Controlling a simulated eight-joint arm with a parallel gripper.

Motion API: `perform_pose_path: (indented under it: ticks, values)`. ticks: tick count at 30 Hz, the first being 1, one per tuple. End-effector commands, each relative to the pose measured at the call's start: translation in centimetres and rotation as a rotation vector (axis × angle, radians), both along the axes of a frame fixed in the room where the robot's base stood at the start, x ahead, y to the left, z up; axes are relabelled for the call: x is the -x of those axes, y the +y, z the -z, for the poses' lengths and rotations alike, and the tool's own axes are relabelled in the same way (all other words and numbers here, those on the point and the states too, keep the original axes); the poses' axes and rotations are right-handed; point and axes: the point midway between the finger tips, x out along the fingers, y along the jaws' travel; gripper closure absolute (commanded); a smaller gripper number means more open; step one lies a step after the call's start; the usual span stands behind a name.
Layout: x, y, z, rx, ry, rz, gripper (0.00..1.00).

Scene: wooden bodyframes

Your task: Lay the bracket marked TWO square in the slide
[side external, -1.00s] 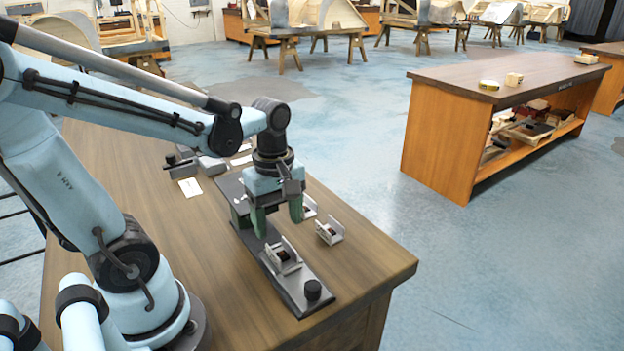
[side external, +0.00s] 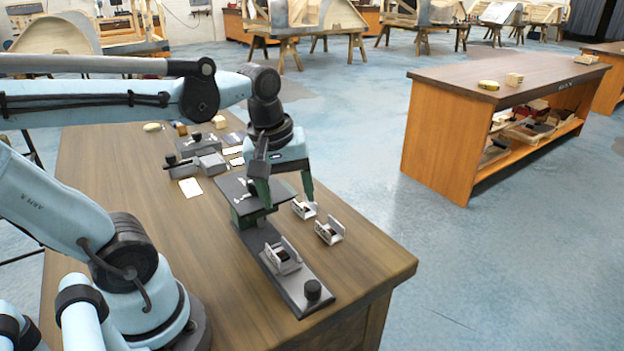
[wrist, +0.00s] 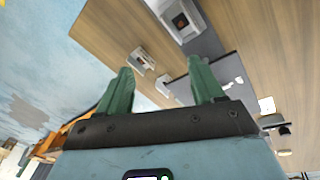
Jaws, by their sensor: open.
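The slide (side external: 302,285) is a long dark rail on the bench with a black knob at its near end. One pale bracket (side external: 282,262) with a dark block between its walls sits on the slide; it also shows in the wrist view (wrist: 180,20). Two similar brackets lie on the wood to its right, a nearer one (side external: 329,232) and a farther one (side external: 304,209). The brackets' marks are too small to read. My gripper (side external: 287,199) is open and empty, above the slide's far part and near the farther bracket. Its spread fingers show in the wrist view (wrist: 161,75).
A dark plate (side external: 243,187) with pale marks stands at the slide's far end. Grey blocks (side external: 200,163), white cards (side external: 190,187) and small items lie farther back. The bench's left side is clear. Another bench (side external: 500,75) stands apart at the right.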

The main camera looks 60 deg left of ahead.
Motion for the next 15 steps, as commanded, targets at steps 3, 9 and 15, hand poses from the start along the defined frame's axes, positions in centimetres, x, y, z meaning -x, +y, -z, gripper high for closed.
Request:
perform_pose_path:
  ticks: [3, 9, 15]
  values:
    - [-0.8, -1.3, 0.9, -0.096, -0.129, 0.337, 0.33]
    - [-2.0, -2.9, 1.5, -0.287, -0.295, 0.784, 0.33]
    - [-2.4, -3.6, 1.6, -0.395, -0.362, 0.973, 0.33]
